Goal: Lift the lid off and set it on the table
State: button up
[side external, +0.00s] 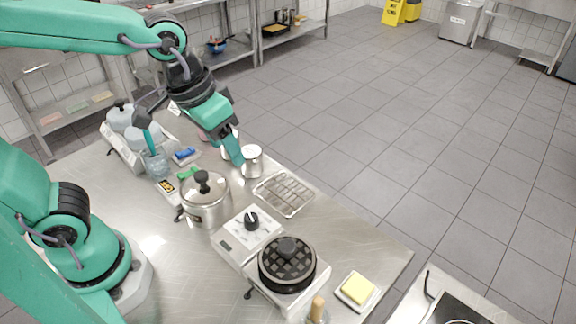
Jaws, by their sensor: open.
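A steel pot (207,214) stands on the metal table (150,240), left of the table's middle. A shiny lid (190,186) with a black knob (203,177) sits on it. My gripper (197,157) is open, with its two teal fingers spread wide apart. It appears above and behind the lid's knob in the picture, with nothing seen between the fingers. One finger shows left of the knob and the other to its right, near a metal cup. The exact height of the fingertips over the lid is hard to tell from this one view.
A wire rack (284,195) and a metal cup (252,161) are right of the pot. Bare table lies left of the pot.

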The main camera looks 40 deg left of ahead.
jog(key=d+f+g, duration=0.2)
jog(key=d+f, duration=0.1)
jog(key=d, duration=0.6)
jog(key=m+g+y, duration=0.1)
send_over(287, 246)
jog(key=f, duration=0.3)
jog(key=shift+s+d+f, duration=0.1)
jog(key=shift+s+f, duration=0.1)
jog(key=shift+f, duration=0.15)
jog(key=shift+f, duration=0.1)
jog(key=shift+f, duration=1.2)
jog(key=shift+f, duration=0.1)
jog(key=shift+w+f, duration=0.15)
jog(key=shift+f, duration=1.1)
jog(key=shift+w+f, duration=0.1)
jog(key=shift+f, duration=1.15)
jog(key=shift+c, duration=0.2)
jog(key=c, duration=1.1)
